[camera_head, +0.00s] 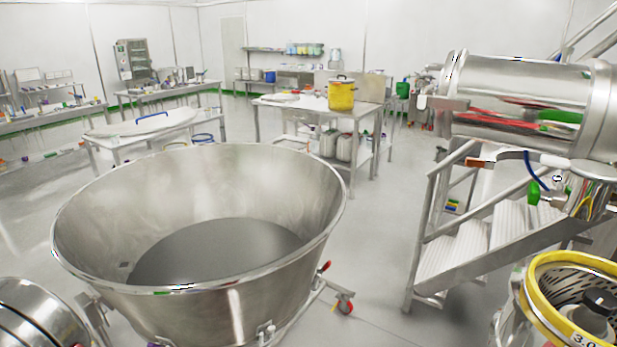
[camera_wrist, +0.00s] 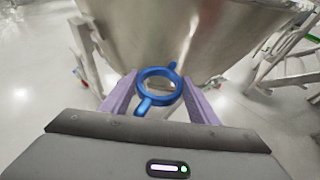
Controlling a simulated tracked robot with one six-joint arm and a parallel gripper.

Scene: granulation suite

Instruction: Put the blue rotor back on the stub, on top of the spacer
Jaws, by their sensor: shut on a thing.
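The blue rotor (camera_wrist: 141,88), a ring with two short opposite arms, is between the purple fingers of my gripper (camera_wrist: 160,82) in the wrist view. My gripper is shut on it and holds it in the air before a large steel bowl. In the head view, neither the gripper nor the rotor shows. At the lower right of that view is a yellow-rimmed round housing (camera_head: 540,272) with a perforated inner wall. A black-topped grey part (camera_head: 594,312) stands inside it, cut by the frame edge. I cannot tell whether it is the stub or the spacer.
The large steel bowl (camera_head: 300,185) on red-wheeled castors fills the middle; it also shows in the wrist view (camera_wrist: 140,30). Steel stairs (camera_head: 480,245) and a steel drum (camera_head: 520,100) are at the right. A table with a yellow pot (camera_head: 341,96) stands behind. Floor is free between bowl and stairs.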

